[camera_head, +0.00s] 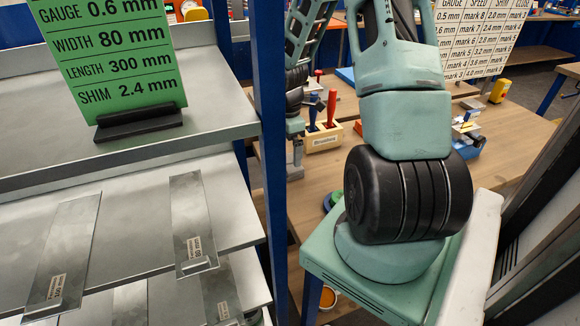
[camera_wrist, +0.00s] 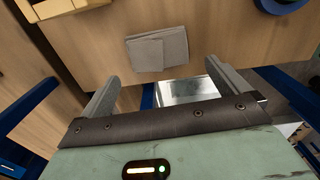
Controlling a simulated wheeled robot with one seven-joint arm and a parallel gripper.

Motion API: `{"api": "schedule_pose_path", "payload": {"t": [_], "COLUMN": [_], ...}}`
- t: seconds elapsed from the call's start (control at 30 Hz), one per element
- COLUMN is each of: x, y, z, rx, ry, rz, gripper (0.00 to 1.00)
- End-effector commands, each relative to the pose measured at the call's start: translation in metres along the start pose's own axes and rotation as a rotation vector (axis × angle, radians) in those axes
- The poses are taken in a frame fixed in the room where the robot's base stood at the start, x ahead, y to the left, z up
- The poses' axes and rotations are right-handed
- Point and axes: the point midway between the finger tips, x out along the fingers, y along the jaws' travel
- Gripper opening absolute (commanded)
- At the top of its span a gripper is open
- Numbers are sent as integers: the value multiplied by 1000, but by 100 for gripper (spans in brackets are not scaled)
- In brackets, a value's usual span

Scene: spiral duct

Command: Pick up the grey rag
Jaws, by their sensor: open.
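The grey rag (camera_wrist: 158,48) lies folded and flat on a wooden surface (camera_wrist: 220,40) in the wrist view, at upper centre. My gripper (camera_wrist: 159,80) is open, its two fingers apart and nothing between them. In the picture the rag sits just beyond the fingertips, roughly between their lines; the gripper is not touching it as far as I can see. The rag is not seen in the head view, where my green and black arm fills the centre right and the gripper does not show.
A grey rack (camera_head: 130,231) holds metal strips at left, with a green sign (camera_head: 112,50) on it. A wooden workbench (camera_head: 508,130) behind my arm bears a box with red and blue handled tools (camera_head: 325,136) and a yellow device (camera_head: 500,91). A shiny metal piece (camera_wrist: 187,89) shows below the rag.

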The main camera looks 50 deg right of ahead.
Motion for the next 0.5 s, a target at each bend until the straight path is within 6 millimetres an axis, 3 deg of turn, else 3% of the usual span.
{"api": "schedule_pose_path", "payload": {"t": [0.3,0.5], "x": [40,52], "y": [0,0], "z": [4,5], "rx": [-1,0], "ry": [0,0], "rz": [-4,-1], "gripper": [100,100]}}
